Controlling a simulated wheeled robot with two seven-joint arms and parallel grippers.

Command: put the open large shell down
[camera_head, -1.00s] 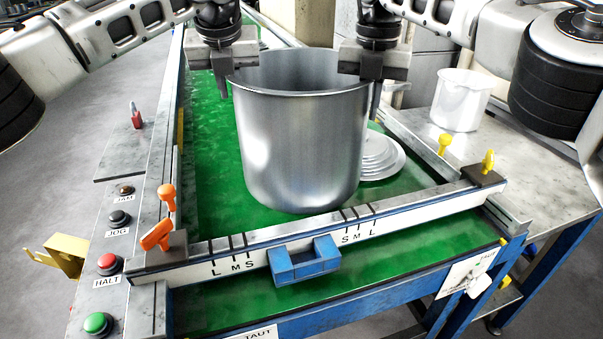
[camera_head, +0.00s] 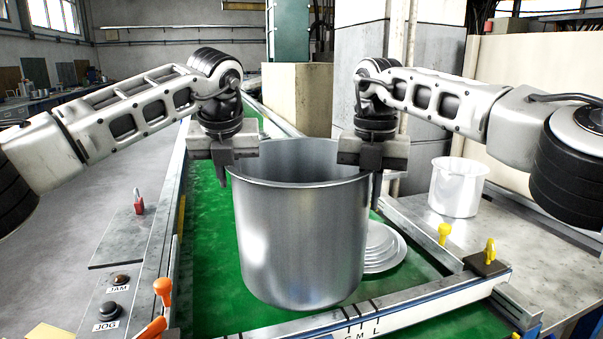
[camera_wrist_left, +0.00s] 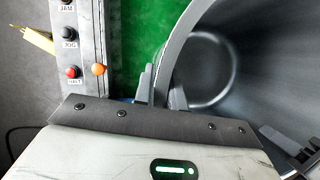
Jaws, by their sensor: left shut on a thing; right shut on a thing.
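The open large shell (camera_head: 300,235) is a tall grey metal pot, upright, with its open top facing up. My left gripper (camera_head: 226,172) is shut on its left rim, and my right gripper (camera_head: 374,178) is shut on its right rim. In the left wrist view the shell wall (camera_wrist_left: 180,45) runs between the two fingers of my left gripper (camera_wrist_left: 162,92), and the round floor inside looks empty. The shell is over the green bed (camera_head: 208,250), near the front rail. I cannot tell whether its base touches the bed.
A stack of round metal discs (camera_head: 385,250) lies on the bed just right of the shell. The marked front rail (camera_head: 420,308) crosses close in front, with yellow (camera_head: 444,232) and orange (camera_head: 163,290) clamps. A white beaker (camera_head: 457,188) stands on the right-hand table.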

